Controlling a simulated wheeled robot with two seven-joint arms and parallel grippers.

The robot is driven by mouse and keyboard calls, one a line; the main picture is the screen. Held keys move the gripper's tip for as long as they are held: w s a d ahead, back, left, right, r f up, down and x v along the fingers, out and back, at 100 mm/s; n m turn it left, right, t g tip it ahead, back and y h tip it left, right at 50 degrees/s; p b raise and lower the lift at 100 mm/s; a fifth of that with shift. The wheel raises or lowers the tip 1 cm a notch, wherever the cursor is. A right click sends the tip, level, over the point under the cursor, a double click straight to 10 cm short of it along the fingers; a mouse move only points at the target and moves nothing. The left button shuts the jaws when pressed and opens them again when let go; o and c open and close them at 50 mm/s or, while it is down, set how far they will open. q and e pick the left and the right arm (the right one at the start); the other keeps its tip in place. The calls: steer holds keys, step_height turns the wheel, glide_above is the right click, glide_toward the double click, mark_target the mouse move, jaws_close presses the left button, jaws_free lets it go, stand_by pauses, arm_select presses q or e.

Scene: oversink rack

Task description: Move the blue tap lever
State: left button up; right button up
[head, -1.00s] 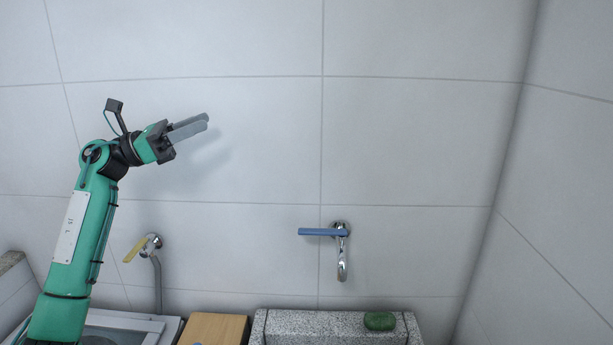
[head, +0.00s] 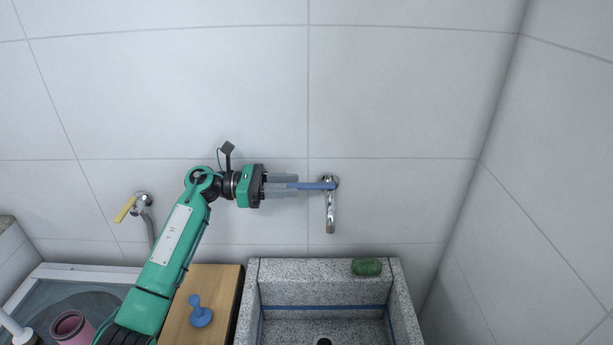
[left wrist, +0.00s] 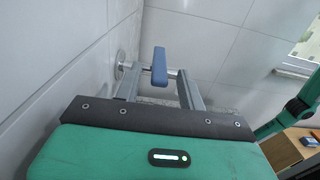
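The blue tap lever (head: 318,186) points left from a chrome wall tap (head: 330,212) above the stone sink. My left gripper (head: 298,186) is at the lever's free end, its two grey fingers apart, one above and one below the lever in the head view. In the left wrist view the lever (left wrist: 159,66) stands between the two fingers (left wrist: 156,88), with gaps visible on both sides. My right gripper is in neither view.
A stone sink (head: 394,300) with a green soap (head: 367,267) on its back rim lies below. A wooden board (head: 222,285) with a blue plunger-like object (head: 200,312) is to its left. A yellow-lever tap (head: 125,210) is on the wall further left. The tiled wall is close behind.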

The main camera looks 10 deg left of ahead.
mark_target(306, 184)
arm_select(q)
steer(key=d, duration=0.2)
steer(key=d+p, duration=0.1)
steer(key=d, duration=0.1)
steer(key=shift+w+r, duration=0.1)
steer(key=shift+w, duration=0.3)
steer(key=shift+w+d, duration=0.1)
steer(key=shift+d, duration=0.25)
jaws_close()
